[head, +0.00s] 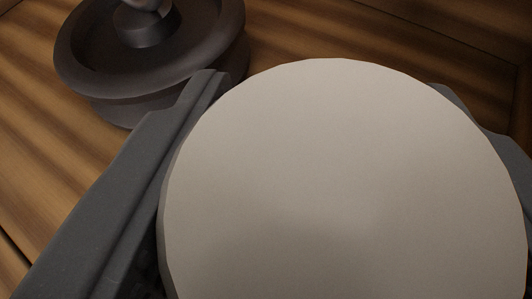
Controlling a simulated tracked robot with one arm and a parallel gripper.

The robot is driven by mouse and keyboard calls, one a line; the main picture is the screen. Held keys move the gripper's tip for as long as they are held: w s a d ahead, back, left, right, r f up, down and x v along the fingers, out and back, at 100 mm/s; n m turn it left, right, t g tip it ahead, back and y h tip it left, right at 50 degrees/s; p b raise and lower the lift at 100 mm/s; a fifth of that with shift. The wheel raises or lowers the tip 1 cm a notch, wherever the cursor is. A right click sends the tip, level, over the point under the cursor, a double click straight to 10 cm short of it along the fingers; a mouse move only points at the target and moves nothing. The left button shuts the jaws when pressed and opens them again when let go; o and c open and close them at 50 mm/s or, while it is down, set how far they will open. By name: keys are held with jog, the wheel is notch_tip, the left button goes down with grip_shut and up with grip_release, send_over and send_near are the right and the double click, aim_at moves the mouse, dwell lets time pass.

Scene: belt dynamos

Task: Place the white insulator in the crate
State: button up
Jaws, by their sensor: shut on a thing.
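The white insulator (345,180) fills most of the right and lower part of the head view, with its flat round face toward the camera. My gripper (335,120) is shut on it, with one dark grey finger along its left side and the other mostly hidden behind its right edge. Below the insulator is brown wooden boarding with a raised corner or edge at the upper right (495,70), which may be the crate; I cannot tell for certain. How high the insulator is above the wood is hidden.
A dark grey flanged round part (150,75) with a knob-like top stands on the wood at the upper left, close to my left finger. Bare wood (40,170) shows at the left.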

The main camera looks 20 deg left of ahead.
jog(key=f, duration=0.2)
jog(key=f+b, duration=0.1)
jog(key=d+f, duration=0.1)
jog(key=f, duration=0.1)
jog(key=shift+s+f+b, duration=0.1)
jog(key=shift+f+b, duration=0.2)
jog(key=shift+b, duration=0.05)
jog(key=shift+f+b, duration=0.7)
jog(key=shift+f, duration=1.4)
jog(key=shift+a, duration=0.1)
jog(key=o, duration=1.2)
